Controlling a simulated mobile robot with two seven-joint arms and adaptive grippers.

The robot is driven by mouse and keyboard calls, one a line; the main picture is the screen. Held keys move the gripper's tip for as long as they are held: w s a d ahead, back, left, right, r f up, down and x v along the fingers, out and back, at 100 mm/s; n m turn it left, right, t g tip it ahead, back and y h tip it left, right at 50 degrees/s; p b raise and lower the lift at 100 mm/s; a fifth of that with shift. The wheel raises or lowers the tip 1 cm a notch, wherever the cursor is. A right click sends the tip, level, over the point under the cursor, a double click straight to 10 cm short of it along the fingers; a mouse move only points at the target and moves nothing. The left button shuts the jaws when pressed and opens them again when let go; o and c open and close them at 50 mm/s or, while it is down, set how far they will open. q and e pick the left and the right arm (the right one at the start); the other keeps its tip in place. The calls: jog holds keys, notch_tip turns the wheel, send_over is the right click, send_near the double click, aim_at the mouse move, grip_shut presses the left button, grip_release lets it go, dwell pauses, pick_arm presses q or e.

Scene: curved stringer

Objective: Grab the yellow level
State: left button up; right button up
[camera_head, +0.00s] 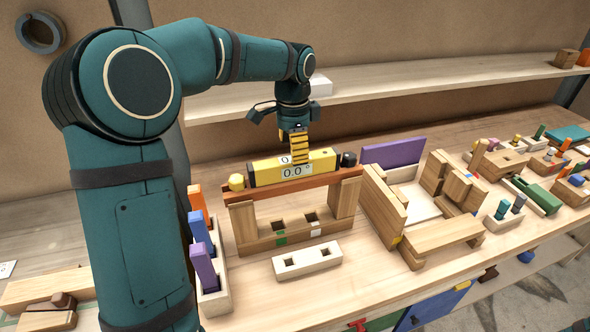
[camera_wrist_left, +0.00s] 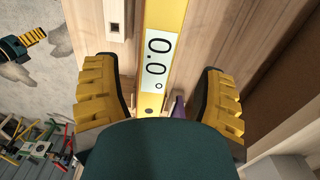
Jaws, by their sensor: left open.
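The yellow level (camera_head: 265,172) has a white "0.0°" display. It lies across a reddish-brown bar (camera_head: 290,190) on top of a wooden frame (camera_head: 243,222). My left gripper (camera_head: 299,150) points down over the right half of the level. In the left wrist view, the level (camera_wrist_left: 178,20) runs between the two open yellow-ribbed fingers of my left gripper (camera_wrist_left: 162,88), with a gap on each side. Whether the fingertips reach down beside the level is unclear. A teal and yellow-ribbed part at the left edge looks like my right gripper (camera_wrist_left: 34,36); its opening cannot be judged.
A tray of coloured pegs (camera_head: 214,302) is at left, a pale two-hole block (camera_head: 307,261) in front. Wooden assemblies (camera_head: 434,234) crowd the right. A shelf (camera_head: 400,92) runs behind.

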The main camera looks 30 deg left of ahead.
aim_at(295, 169)
pick_arm(q)
jog(key=shift+d+f+b, duration=0.2)
jog(key=shift+f+b, duration=0.35)
jog(key=shift+f, duration=2.4)
grip_shut()
